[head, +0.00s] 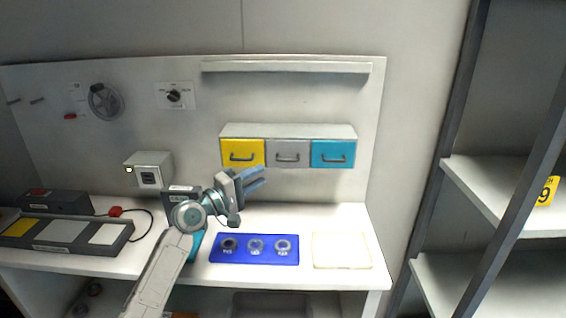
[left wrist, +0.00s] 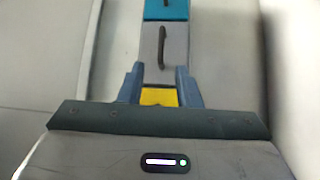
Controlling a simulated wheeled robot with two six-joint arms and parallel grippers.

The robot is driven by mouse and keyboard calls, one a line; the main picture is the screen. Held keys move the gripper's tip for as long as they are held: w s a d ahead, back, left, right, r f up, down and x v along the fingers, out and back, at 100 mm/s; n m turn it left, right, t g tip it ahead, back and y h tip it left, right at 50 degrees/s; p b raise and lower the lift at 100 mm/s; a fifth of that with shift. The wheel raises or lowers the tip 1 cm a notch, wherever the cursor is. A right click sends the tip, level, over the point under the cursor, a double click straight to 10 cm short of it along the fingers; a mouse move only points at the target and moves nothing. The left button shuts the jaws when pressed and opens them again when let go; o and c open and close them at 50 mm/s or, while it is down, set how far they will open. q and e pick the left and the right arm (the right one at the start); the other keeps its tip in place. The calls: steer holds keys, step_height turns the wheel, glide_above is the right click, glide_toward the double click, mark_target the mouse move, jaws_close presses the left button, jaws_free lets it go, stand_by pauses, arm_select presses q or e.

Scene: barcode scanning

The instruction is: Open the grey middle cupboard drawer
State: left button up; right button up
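The small wall cupboard (head: 290,131) has three drawers side by side. The grey middle drawer (head: 289,152) is shut, with a dark bar handle, between the yellow drawer (head: 243,152) and the teal drawer (head: 333,153). My left gripper (head: 260,181) is open and empty, below and in front of the yellow and grey drawers, apart from them. In the left wrist view, the grey drawer (left wrist: 176,48) and its handle lie ahead of the open fingers (left wrist: 160,85). The yellow drawer (left wrist: 159,97) shows between the fingers. My right gripper is in neither view.
A blue tray (head: 255,259) with several round parts lies on the white table (head: 350,217), beside a pale square pad (head: 341,251). A small white box (head: 148,169) is on the panel at left. A shelf rack (head: 500,190) stands at right.

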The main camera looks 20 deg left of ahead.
mark_target(286, 161)
arm_select(q)
steer(key=p+x, duration=0.2)
steer(key=x, duration=0.7)
steer(key=shift+s+d+p, duration=0.1)
steer(key=shift+p, duration=0.2)
steer(key=shift+w+d, duration=0.2)
steer(key=shift+w, duration=0.2)
jaws_close()
